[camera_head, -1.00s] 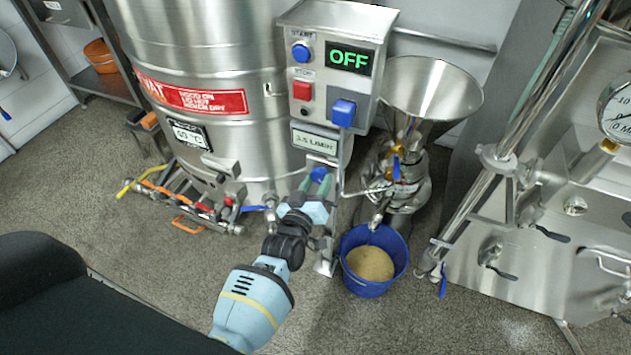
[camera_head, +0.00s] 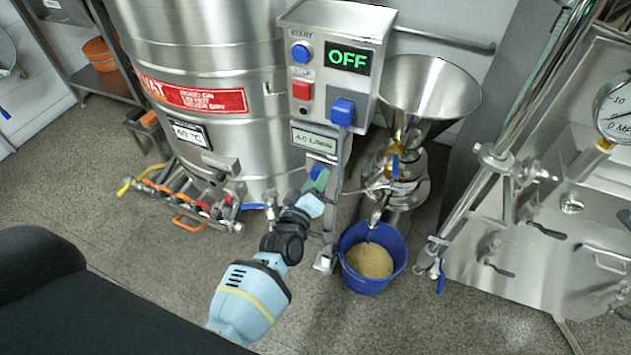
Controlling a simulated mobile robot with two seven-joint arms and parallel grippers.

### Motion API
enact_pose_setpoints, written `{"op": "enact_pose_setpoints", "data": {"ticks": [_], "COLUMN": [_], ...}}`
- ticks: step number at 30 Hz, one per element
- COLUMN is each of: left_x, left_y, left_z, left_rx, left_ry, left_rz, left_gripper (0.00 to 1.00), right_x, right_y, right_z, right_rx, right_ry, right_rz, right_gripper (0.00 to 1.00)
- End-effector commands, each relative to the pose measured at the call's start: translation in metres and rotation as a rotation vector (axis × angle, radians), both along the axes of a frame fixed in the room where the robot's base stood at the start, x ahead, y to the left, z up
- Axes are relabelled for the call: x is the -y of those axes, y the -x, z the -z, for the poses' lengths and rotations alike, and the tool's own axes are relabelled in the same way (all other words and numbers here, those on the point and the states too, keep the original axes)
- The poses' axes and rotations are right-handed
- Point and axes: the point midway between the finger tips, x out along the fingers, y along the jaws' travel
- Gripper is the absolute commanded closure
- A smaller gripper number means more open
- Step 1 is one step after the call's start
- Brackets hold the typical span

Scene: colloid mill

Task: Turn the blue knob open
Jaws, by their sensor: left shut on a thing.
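The blue knob (camera_head: 316,171) is on the front of the steel control post, below the small flow readout (camera_head: 314,140). My left gripper (camera_head: 318,182) reaches up to it from below and is shut on it. The fingers hide part of the knob. The readout shows a value in L/min, with digits too small to read surely. My right gripper is not in view.
The control box (camera_head: 333,62) above shows a green OFF, with blue and red buttons. A steel funnel (camera_head: 430,95) stands to the right, above a blue bucket (camera_head: 360,280) of tan material. A large steel tank (camera_head: 215,60) is to the left.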

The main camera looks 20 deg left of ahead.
Motion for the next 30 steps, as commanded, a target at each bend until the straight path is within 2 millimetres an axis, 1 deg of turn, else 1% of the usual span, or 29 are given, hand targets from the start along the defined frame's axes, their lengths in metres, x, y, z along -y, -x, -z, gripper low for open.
{"op": "enact_pose_setpoints", "data": {"ticks": [6, 7, 11, 12, 19, 22, 26, 30], "left_x": [0.0, 0.0, 0.0, 0.0, 0.0, 0.0, 0.0, 0.0], "left_y": [0.0, 0.0, 0.0, 0.0, 0.0, 0.004, 0.017, 0.038], "left_z": [0.0, 0.0, 0.0, 0.0, 0.0, 0.0, 0.0, -0.002], "left_rx": [-0.001, -0.001, -0.001, -0.001, 0.0, -0.001, -0.001, -0.001], "left_ry": [0.004, 0.004, 0.003, 0.002, 0.001, 0.001, 0.001, 0.001], "left_rz": [-0.001, -0.001, -0.001, -0.001, 0.0, -0.001, 0.0, 0.0], "left_gripper": [0.8, 0.55, 0.38, 0.36, 0.36, 0.36, 0.36, 0.36], "right_x": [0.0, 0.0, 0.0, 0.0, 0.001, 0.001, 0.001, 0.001], "right_y": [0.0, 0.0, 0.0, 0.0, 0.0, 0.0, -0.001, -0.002], "right_z": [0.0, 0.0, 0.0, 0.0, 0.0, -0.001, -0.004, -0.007], "right_rx": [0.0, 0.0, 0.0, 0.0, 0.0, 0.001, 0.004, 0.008], "right_ry": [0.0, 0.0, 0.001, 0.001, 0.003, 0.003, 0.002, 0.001], "right_rz": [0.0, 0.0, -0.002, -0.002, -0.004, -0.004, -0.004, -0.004], "right_gripper": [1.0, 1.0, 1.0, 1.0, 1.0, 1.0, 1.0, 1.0]}}
